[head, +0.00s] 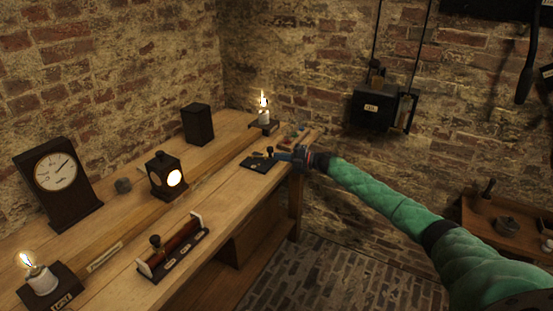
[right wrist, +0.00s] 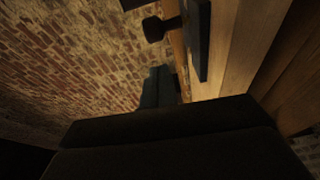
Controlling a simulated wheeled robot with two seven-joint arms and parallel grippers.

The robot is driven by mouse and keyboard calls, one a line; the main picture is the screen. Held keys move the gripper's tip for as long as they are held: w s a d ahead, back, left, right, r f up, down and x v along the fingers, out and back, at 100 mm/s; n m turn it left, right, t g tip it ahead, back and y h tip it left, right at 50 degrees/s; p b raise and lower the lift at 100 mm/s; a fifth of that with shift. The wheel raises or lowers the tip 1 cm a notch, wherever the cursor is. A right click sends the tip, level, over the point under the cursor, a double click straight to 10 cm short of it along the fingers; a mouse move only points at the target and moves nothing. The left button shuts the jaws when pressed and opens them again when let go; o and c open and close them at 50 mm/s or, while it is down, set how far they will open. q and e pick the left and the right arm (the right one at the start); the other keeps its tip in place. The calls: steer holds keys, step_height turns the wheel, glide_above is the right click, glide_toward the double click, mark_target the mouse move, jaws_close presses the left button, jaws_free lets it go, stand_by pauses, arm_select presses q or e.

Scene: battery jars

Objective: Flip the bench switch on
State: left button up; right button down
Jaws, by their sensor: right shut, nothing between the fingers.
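The bench switch is a small dark plate (head: 257,165) near the right end of the wooden bench, with a round black knob (head: 270,150) standing up at its far side. In the right wrist view the dark plate (right wrist: 202,40) and the knob (right wrist: 155,28) show close up at the top. My right gripper (head: 284,156) is shut and empty, just right of the knob. Its dark fingers (right wrist: 158,88) show below the knob in the wrist view, apart from it in that picture. I cannot tell whether they touch the switch. My left gripper is not in view.
The bench (head: 215,190) also holds a lit bulb on a base (head: 42,280), a dial instrument (head: 55,175), a lantern (head: 166,177), a sliding resistor (head: 175,248), a dark box (head: 197,124) and a second lit lamp (head: 264,116). A black box (head: 372,108) hangs on the brick wall.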

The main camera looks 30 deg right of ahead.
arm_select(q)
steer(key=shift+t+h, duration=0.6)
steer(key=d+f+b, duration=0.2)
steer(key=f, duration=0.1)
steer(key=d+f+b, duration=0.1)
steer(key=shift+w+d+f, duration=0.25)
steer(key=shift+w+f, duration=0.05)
arm_select(e)
steer(key=v, duration=0.9)
steer(key=shift+d, duration=0.6)
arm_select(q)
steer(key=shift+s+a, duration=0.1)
arm_select(e)
steer(key=shift+w+f, duration=0.1)
steer(key=shift+w, duration=0.05)
